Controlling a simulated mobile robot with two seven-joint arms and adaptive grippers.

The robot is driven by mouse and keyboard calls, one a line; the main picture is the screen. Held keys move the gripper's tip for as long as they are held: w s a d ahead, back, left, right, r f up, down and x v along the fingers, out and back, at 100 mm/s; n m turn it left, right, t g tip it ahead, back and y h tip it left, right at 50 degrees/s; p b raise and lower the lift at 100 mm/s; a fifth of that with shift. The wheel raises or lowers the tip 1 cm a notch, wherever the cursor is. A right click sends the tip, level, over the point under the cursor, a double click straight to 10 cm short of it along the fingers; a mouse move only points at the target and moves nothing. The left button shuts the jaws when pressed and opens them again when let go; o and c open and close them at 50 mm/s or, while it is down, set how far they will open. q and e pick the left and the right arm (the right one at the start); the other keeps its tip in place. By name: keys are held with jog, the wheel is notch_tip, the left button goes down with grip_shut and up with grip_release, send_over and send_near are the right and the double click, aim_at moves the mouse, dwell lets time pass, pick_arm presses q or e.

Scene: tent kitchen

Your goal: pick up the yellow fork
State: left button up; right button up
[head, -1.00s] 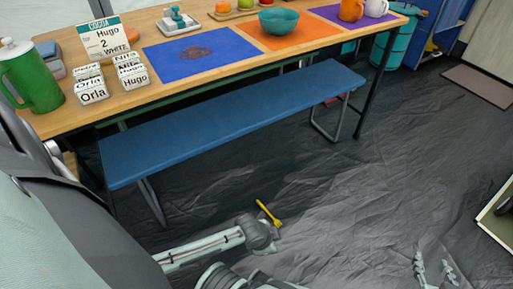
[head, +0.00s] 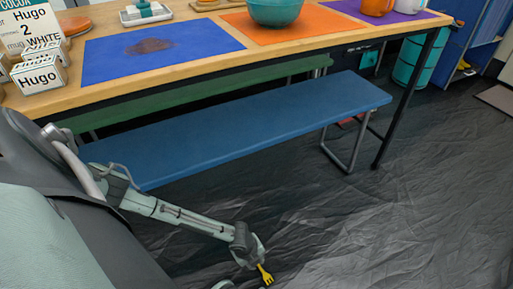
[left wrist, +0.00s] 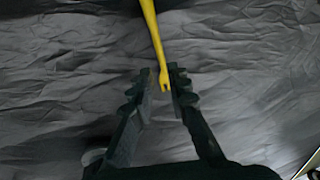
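The yellow fork (head: 265,273) shows at the bottom of the head view, beside my left gripper (head: 256,257), over the dark floor sheet. In the left wrist view the fork (left wrist: 155,40) runs down from the top edge, and its lower end reaches between the fingertips of my left gripper (left wrist: 162,75). The two fingers stand apart with a gap on both sides of the fork, so the gripper is open. I cannot tell whether the fork touches a finger. My right gripper is not in view.
A blue bench (head: 240,125) stands beyond my left arm, with a green bench (head: 200,98) behind it. The wooden table (head: 180,72) holds placemats, a teal bowl (head: 275,10) and white name blocks (head: 40,75). The wrinkled floor sheet (head: 370,225) is clear at the right.

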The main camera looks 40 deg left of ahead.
aim_at(260, 267)
pick_arm(q)
jog(key=b+x, duration=0.2)
jog(key=x, duration=0.4)
jog(key=shift+w+r+b, duration=0.1)
jog(key=shift+b, duration=0.2)
grip_shut()
